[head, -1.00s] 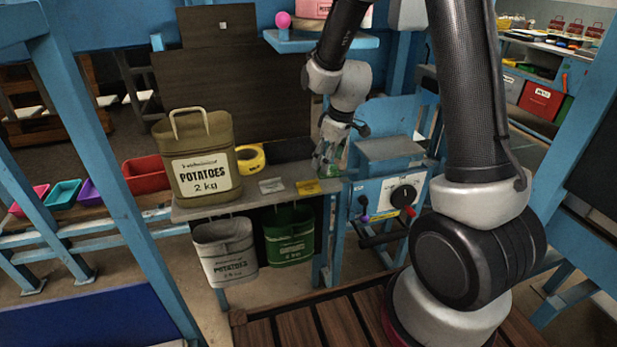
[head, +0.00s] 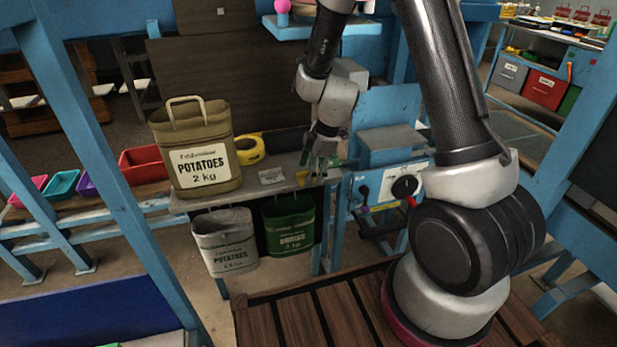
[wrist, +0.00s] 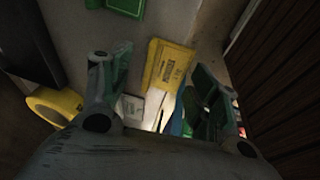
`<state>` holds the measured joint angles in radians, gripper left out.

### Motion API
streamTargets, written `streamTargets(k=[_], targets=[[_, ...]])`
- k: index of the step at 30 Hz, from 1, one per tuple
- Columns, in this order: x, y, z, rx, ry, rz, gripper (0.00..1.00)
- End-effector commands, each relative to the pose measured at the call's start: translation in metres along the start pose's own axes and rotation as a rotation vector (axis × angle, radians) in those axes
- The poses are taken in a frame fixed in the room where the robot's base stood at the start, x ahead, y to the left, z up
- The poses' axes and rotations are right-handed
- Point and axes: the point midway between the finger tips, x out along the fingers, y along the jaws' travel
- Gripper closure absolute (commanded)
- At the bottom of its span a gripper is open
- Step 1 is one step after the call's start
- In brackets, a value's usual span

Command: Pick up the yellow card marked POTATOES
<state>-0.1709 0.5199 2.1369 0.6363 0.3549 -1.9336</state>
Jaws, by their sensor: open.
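The yellow card (head: 302,178) lies on the grey shelf near its right end. In the wrist view the yellow card (wrist: 168,66) carries dark print too small to read, and it lies tilted between my two fingers. My gripper (head: 316,166) is open and empty, close above the card. Its spread green-grey fingers also show in the wrist view (wrist: 160,72). In the head view the fingers partly cover the card. The exact gap between fingertips and card cannot be told.
A white card (head: 271,176) lies left of the yellow one. A yellow tape roll (head: 250,151) and a brown POTATOES sack (head: 200,150) stand on the grey shelf (head: 262,192). A white sack (head: 225,242) and a green sack (head: 290,225) hang below its front.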

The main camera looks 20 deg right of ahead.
Motion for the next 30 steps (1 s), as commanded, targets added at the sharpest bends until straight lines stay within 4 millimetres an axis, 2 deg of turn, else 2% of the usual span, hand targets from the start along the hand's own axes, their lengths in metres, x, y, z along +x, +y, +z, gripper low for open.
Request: streamTargets(k=[3,9,14,25,30], targets=[[0.008,0.000,0.000,0.001,-0.001,0.000,0.39],[0.009,0.000,0.000,0.001,-0.001,0.001,0.39],[0.008,0.000,0.000,0.001,-0.001,0.001,0.65],[0.007,0.000,0.000,0.001,0.000,0.002,0.66],[-0.014,0.004,-0.006,-0.001,0.001,0.006,0.66]])
